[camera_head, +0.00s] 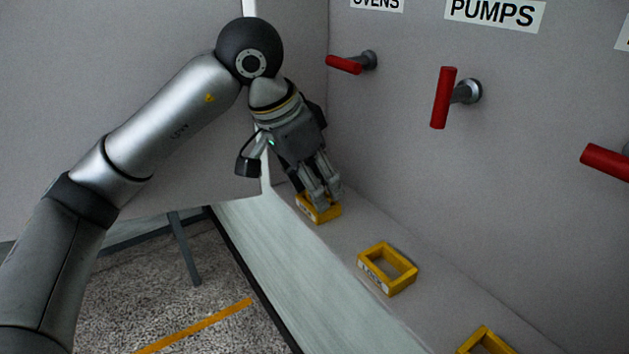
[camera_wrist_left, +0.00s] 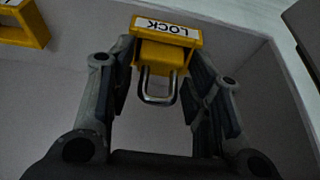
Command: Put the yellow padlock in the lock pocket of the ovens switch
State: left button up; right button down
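My left gripper (camera_head: 327,196) points down over the yellow lock pocket (camera_head: 316,213) on the ledge below the ovens switch (camera_head: 350,63). In the left wrist view, the pocket (camera_wrist_left: 167,26) has a white LOCK label. The yellow padlock (camera_wrist_left: 162,55) has a steel shackle facing the camera, and its body is at the pocket, partly hidden by the label wall. The fingers of the left gripper (camera_wrist_left: 163,65) stand spread on either side of the padlock; a narrow gap shows on the left. Pad contact is hard to make out. The right gripper is not seen.
A second yellow pocket (camera_head: 387,268), looking empty, is on the ledge under the pumps switch (camera_head: 446,97). A third pocket (camera_head: 484,340) shows at the bottom edge. The upright panel borders the ledge on the right. Another red handle (camera_head: 605,162) juts out farther right.

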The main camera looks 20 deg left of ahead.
pick_arm(q)
jog(key=shift+o, duration=1.1)
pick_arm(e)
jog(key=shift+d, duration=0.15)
pick_arm(q)
jog(key=shift+r, duration=0.1)
jog(key=v, duration=1.2)
jog(key=shift+s, duration=0.1)
